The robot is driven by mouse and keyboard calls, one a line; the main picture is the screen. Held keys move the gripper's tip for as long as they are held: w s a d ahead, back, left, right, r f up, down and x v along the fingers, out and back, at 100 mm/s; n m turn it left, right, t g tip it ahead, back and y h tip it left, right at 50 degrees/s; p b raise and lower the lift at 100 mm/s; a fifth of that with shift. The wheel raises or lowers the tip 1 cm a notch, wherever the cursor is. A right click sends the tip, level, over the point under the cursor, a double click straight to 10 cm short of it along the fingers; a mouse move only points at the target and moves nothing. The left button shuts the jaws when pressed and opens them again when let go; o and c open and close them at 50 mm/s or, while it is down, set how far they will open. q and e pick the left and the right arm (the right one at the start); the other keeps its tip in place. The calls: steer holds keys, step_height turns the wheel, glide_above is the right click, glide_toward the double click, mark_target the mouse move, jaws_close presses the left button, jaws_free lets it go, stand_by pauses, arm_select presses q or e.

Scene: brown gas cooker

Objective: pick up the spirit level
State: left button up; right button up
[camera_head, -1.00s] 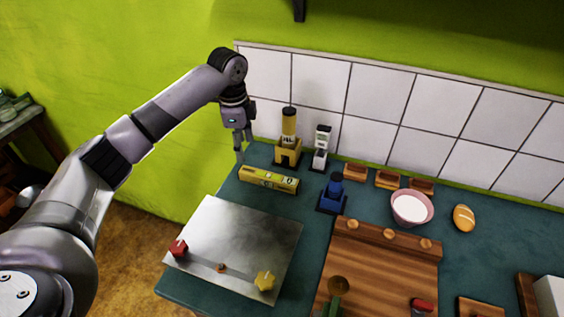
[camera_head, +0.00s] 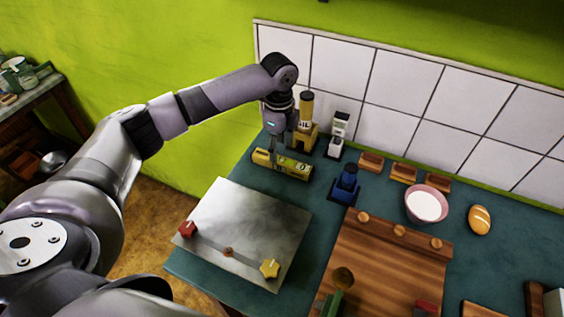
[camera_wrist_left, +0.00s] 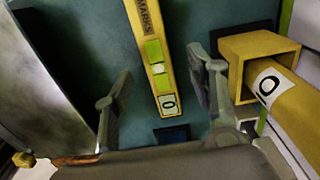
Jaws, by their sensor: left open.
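The spirit level (camera_head: 295,168) is a yellow bar with green vials, lying on the teal worktop behind the metal plate. In the left wrist view the spirit level (camera_wrist_left: 152,62) runs down between my finger tips, with a white "0" label near its lower end. My left gripper (camera_head: 276,152) hangs over the spirit level, pointing down. In the left wrist view the left gripper (camera_wrist_left: 160,92) is open, one finger on each side of the bar, with nothing held. How far the fingertips are above the worktop is hard to tell. My right gripper is not in view.
A yellow holder with a bottle (camera_head: 303,125) stands close behind the level; it also shows beside a finger in the wrist view (camera_wrist_left: 258,48). A white-and-black bottle (camera_head: 337,138) and blue object (camera_head: 345,186) stand right. A metal plate (camera_head: 243,230) lies in front.

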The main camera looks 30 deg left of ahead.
mark_target(282, 160)
arm_select(q)
steer(key=shift+s+d+f+p, duration=0.15)
steer(key=shift+f+p, duration=0.1)
steer(key=shift+f, duration=0.65)
steer(key=shift+d+f+p, duration=0.15)
steer(key=shift+f+p, duration=0.05)
steer(key=shift+f, duration=0.7)
steer(key=shift+s+d+f+p, duration=0.15)
steer(key=shift+f+p, duration=0.1)
steer(key=shift+f, duration=0.65)
steer(key=shift+w, duration=0.1)
steer(key=shift+c, duration=0.4)
steer(key=c, duration=0.9)
